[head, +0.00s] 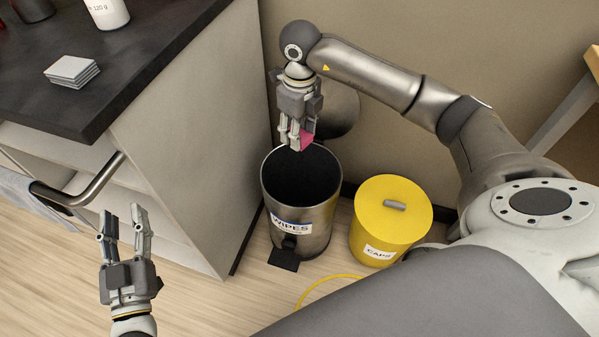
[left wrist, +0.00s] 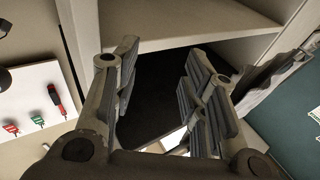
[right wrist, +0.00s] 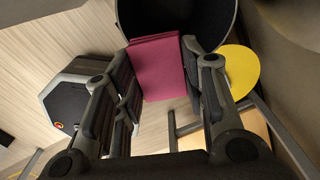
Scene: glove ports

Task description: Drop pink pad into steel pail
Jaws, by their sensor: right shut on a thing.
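The pink pad (head: 306,140) is a flat square held between the fingers of my right gripper (head: 296,144). In the right wrist view the pad (right wrist: 158,66) sits between the fingertips of the gripper (right wrist: 160,95). The steel pail (head: 300,205) is an open cylinder with a dark inside and a "WIPES" label. My right gripper points down above the pail's back rim, with the pad over the opening. The pail's dark mouth (right wrist: 177,14) lies behind the pad in the right wrist view. My left gripper (head: 122,214) is open and empty in front of the cabinet; it also shows open in the left wrist view (left wrist: 160,75).
A yellow lidded bin (head: 390,220) labelled "CAPS" stands right of the pail. The pail's round lid (head: 338,108) is raised behind it. A cabinet (head: 195,150) with a dark worktop stands left. A stack of white pads (head: 72,71) lies on top.

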